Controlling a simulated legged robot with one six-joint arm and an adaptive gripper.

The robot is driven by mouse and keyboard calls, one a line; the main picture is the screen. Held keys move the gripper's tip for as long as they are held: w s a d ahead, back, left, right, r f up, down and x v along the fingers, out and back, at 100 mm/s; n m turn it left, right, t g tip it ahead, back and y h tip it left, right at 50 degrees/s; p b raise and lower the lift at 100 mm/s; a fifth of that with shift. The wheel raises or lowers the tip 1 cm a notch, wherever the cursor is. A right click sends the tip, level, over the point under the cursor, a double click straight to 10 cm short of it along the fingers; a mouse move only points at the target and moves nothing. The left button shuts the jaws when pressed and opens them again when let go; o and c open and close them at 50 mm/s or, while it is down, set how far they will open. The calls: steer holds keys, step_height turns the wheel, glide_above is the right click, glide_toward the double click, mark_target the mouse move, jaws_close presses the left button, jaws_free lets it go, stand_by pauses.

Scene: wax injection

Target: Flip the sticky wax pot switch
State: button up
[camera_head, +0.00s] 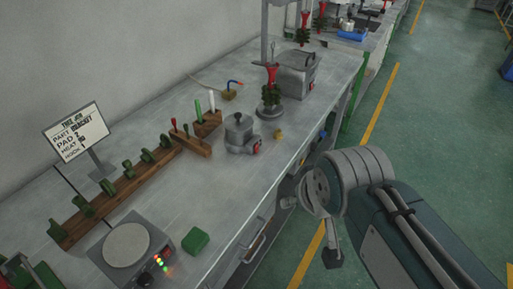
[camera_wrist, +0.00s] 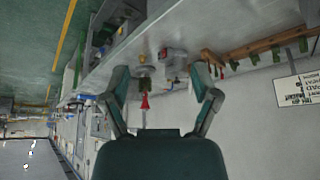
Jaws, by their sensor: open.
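The sticky wax pot (camera_head: 239,130) is a small grey lidded pot on the bench. Its red switch (camera_head: 256,148) is low on the side facing the bench's front edge. In the wrist view, which is upside down, the pot (camera_wrist: 175,60) and a red spot that looks like the switch (camera_wrist: 164,52) show beyond the fingers. My gripper (camera_wrist: 160,72) is open, with its two fingers spread and nothing between them touching. In the head view my wrist is right of the pot, past the bench's front edge. The switch's position is too small to tell.
A dark green wax tree on a round base (camera_head: 270,97) stands behind the pot, with a grey box machine (camera_head: 298,74) beyond. A wooden tool rack (camera_head: 192,141) is left of the pot. A hotplate (camera_head: 128,247) and green block (camera_head: 195,240) are nearer. Bare bench (camera_head: 235,185) lies between.

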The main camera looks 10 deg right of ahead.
jaws_close()
stand_by(1.4)
